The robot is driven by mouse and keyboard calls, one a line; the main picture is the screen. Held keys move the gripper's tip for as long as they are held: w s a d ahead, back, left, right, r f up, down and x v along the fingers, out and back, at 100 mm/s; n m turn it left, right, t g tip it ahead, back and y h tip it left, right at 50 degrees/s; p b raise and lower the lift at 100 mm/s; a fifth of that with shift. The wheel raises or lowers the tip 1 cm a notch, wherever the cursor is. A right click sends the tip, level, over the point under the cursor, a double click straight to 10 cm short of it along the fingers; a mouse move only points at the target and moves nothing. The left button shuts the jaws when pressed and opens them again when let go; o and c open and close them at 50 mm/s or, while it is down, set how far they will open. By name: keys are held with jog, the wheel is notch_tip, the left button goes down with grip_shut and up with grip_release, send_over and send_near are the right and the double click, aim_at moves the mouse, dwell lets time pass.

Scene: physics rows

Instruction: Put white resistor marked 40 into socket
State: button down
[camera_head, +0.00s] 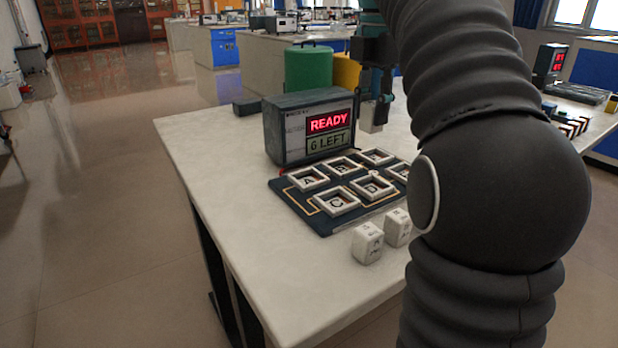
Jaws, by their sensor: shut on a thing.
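My gripper (376,101) is shut on a white block (370,120) and holds it above the back of the board, just right of the display box. The block's marking cannot be read. The dark socket board (316,221) lies flat on the bench, with several white-framed square sockets in rows. My arm hides the board's right part.
A display box (283,135) reading "READY" and "6 LEFT" stands behind the board. Green (308,68) and yellow (346,73) bins stand beyond the bench (215,140). The bench's left side is clear.

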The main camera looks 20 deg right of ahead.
jog(key=w+a+f, duration=0.1)
jog(key=a+f, duration=0.1)
jog(key=a, duration=0.1)
jog(key=w+a+f, duration=0.1)
jog(key=a+f, duration=0.1)
jog(key=a, duration=0.2)
jog(key=w+a+f, duration=0.2)
jog(key=a, duration=0.1)
jog(key=shift+a+f+b, duration=0.15)
jog(key=shift+f+b, duration=0.2)
jog(key=shift+f, duration=0.05)
jog(key=shift+f+b, duration=0.4)
jog(key=shift+f, duration=1.65)
jog(key=shift+f, duration=0.1)
jog(key=c, duration=0.8)
grip_release()
notch_tip(320, 180, up, 12)
jog(key=shift+r+p, duration=0.1)
jog(key=shift+p, duration=0.65)
